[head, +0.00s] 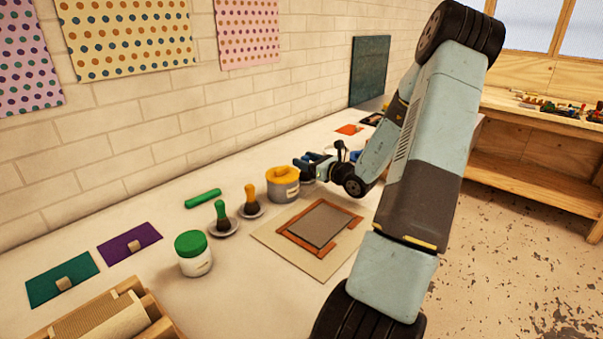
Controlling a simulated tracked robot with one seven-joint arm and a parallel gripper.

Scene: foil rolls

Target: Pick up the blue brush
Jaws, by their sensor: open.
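My gripper (308,167) is open and reaches in from the right, low over the table beside the yellow-lidded jar. A dark blue shape (313,157) shows at its fingers. It may be the blue brush's handle, but I cannot separate it clearly from the fingers. A pale saucer edge seems to show just below the fingers. Whether the brush lies between the fingers is too small to tell. A green-handled brush (221,212) and an orange-handled brush (251,199) stand upright on small saucers to the left.
The yellow-lidded jar (283,190) stands just left of my gripper. A framed screen (318,224) on a board lies in front. A green-lidded jar (194,262), green roll (203,198), and wooden rack (108,320) are farther left. The wall runs along the table's back.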

